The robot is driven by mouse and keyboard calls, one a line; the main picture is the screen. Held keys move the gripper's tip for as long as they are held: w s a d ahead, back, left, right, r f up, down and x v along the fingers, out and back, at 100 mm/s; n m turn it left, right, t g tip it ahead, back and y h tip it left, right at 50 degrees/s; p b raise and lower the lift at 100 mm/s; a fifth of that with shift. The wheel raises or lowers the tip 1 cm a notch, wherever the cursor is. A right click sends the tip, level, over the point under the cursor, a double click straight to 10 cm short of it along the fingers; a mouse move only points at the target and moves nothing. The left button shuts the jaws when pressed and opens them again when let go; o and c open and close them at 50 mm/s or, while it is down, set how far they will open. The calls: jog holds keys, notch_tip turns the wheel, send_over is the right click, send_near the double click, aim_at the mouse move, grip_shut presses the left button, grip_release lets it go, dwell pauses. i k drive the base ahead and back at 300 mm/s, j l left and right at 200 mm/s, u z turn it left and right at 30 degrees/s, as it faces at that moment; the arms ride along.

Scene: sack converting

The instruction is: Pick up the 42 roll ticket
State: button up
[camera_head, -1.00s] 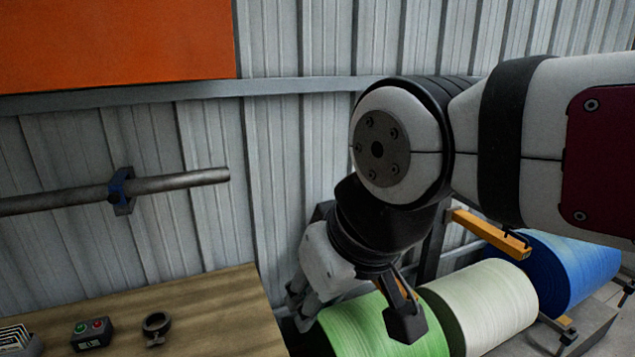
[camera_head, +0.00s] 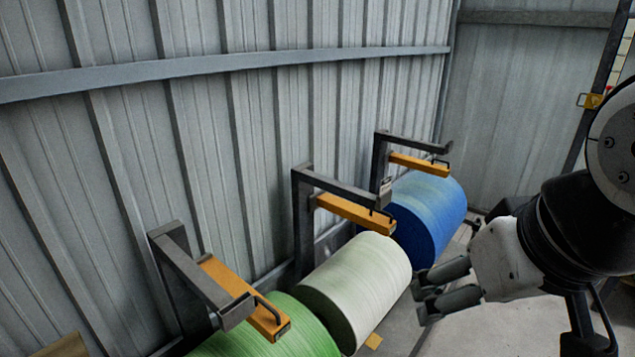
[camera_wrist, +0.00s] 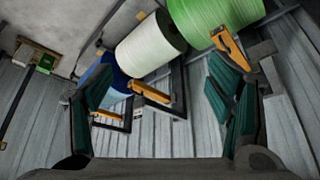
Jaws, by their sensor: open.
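A small pale ticket (camera_head: 386,190) hangs at the end of the dark bracket arm above the white roll (camera_head: 365,285), in front of the blue roll (camera_head: 430,215). Its print is too small to read, so I cannot tell whether it says 42. A small pale patch that may be the same ticket (camera_wrist: 137,87) shows in the wrist view. My gripper (camera_head: 440,288) is right of the white roll, to the right of and lower than the ticket in the head view. Its fingers (camera_wrist: 162,95) are apart and empty.
A green roll (camera_head: 275,330) lies at the front left. Dark wall brackets with orange bars (camera_head: 355,212) stick out over the rolls. A corrugated wall (camera_head: 230,140) stands behind. Grey floor (camera_head: 465,335) is clear at the lower right.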

aim_at(385, 185)
jog(key=i+l+z, duration=0.2)
jog(key=i+l, duration=0.75)
jog(key=l, duration=0.25)
jog(key=i+l, duration=0.4)
jog(key=i+l+u, duration=0.4)
jog(key=l, duration=0.15)
jog(key=l+u, duration=0.2)
jog(key=l, duration=0.15)
jog(key=i+l+u, duration=0.2)
jog(key=l+u, duration=0.1)
jog(key=u, duration=0.4)
jog(key=k, duration=0.05)
